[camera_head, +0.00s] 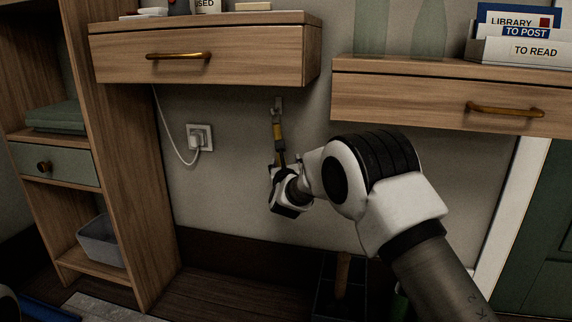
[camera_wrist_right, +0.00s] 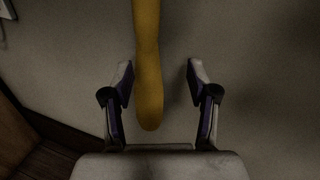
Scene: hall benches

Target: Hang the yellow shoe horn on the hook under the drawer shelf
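The yellow shoe horn (camera_head: 278,130) is upright against the wall, its upper end at a small metal hook (camera_head: 278,103) below the left drawer shelf (camera_head: 200,55). It appears to hang there, though the exact contact is too small to tell. My right gripper (camera_head: 279,168) is just below it in the head view. In the right wrist view the shoe horn's rounded lower end (camera_wrist_right: 149,90) lies between the two fingers of my right gripper (camera_wrist_right: 160,80), with a gap on both sides. The fingers are open and hold nothing. My left gripper is not in view.
A wall socket (camera_head: 200,137) with a plugged white cable is left of the hook. A second drawer shelf (camera_head: 400,97) is at the right, above my right arm. A wooden cabinet (camera_head: 125,170) stands at the left. A dark bin (camera_head: 325,290) is on the floor below.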

